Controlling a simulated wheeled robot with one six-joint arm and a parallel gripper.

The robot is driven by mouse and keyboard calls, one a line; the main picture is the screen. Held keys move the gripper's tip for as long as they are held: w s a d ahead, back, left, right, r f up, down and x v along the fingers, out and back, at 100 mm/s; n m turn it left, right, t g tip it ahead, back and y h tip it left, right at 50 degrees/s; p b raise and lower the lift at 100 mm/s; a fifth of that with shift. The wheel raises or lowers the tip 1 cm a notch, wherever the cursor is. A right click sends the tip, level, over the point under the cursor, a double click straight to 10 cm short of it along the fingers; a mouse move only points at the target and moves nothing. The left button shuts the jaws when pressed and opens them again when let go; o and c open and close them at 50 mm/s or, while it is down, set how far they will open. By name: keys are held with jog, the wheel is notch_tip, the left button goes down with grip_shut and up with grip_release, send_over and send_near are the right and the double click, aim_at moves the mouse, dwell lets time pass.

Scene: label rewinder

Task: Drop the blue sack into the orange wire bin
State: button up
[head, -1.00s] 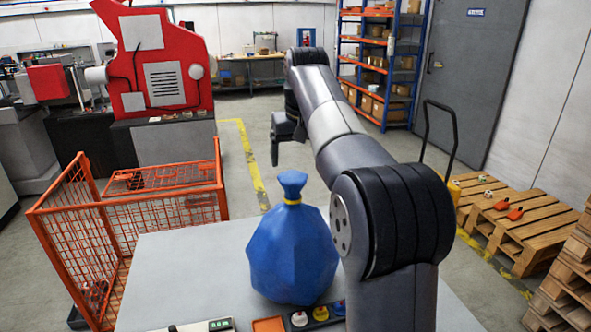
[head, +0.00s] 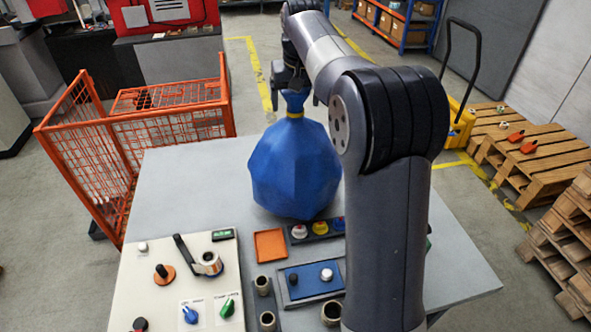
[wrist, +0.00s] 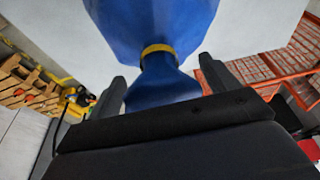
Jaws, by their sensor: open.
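The blue sack (head: 296,172) stands upright on the grey table (head: 180,190), its neck tied with a yellow band. My gripper (head: 292,92) is at the top of the sack, around its gathered neck. In the wrist view the sack's flared top (wrist: 162,88) lies between my two open fingers (wrist: 160,92), with a gap on each side. The orange wire bin (head: 172,128) stands on the floor left of the table, its mesh front and open top in view. It also shows at the right of the wrist view (wrist: 285,68).
A control panel (head: 150,275) with knobs and a lever lies at the table's front left. A small orange tray (head: 270,245) and a row of buttons (head: 318,230) sit just before the sack. Wooden pallets (head: 530,155) stand at the right.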

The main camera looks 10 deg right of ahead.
jog(key=shift+x, duration=1.1)
grip_shut()
jog(key=shift+r, duration=0.2)
